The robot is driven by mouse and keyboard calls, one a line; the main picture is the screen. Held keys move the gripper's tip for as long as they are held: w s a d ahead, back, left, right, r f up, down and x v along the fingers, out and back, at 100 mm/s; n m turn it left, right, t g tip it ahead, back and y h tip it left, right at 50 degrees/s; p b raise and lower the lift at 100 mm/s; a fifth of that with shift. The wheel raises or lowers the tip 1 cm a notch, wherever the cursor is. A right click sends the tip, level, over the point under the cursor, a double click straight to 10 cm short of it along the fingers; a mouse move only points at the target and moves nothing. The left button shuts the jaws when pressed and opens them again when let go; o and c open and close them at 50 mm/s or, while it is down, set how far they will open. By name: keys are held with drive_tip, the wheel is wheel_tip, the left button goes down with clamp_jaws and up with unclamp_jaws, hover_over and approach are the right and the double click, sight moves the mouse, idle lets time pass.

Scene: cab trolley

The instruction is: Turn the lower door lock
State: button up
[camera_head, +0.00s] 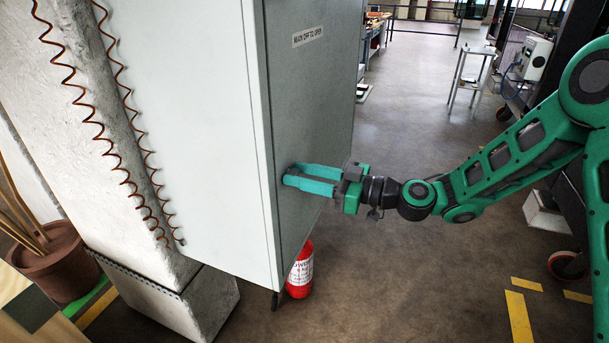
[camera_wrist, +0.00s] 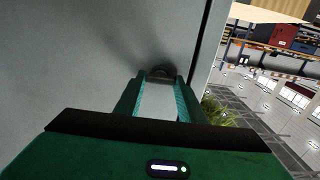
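The cabinet door (camera_head: 300,100) is a grey upright panel with a "MAIN OFF TO OPEN" label near its top. My gripper (camera_head: 287,175) reaches in from the right, its two teal fingers apart and their tips at the lower part of the door. In the wrist view my gripper (camera_wrist: 163,80) has a clear gap between its fingers. The lower door lock (camera_wrist: 162,71) shows there as a small dark rounded piece at the fingertips. Whether the fingers touch it I cannot tell. In the head view the lock is hidden behind the fingers.
A red fire extinguisher (camera_head: 300,271) stands on the floor below the door. A concrete pillar (camera_head: 95,150) with coiled wires and a potted plant (camera_head: 62,262) are at left. A small grey trolley (camera_head: 472,75) stands farther back. The floor right of the cabinet is mostly open.

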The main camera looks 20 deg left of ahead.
drive_tip(key=shift+c, duration=1.4)
drive_tip(key=shift+w, duration=0.1)
drive_tip(key=shift+d+m, duration=0.1)
drive_tip(key=shift+m, duration=0.2)
drive_tip(key=m, duration=0.4)
drive_tip(key=shift+w, duration=0.2)
drive_tip(key=m, duration=0.4)
drive_tip(key=shift+w, duration=0.1)
drive_tip(key=m, duration=0.5)
drive_tip(key=shift+w+f, duration=0.1)
drive_tip(key=shift+f+m, duration=0.15)
drive_tip(key=shift+m, duration=2.15)
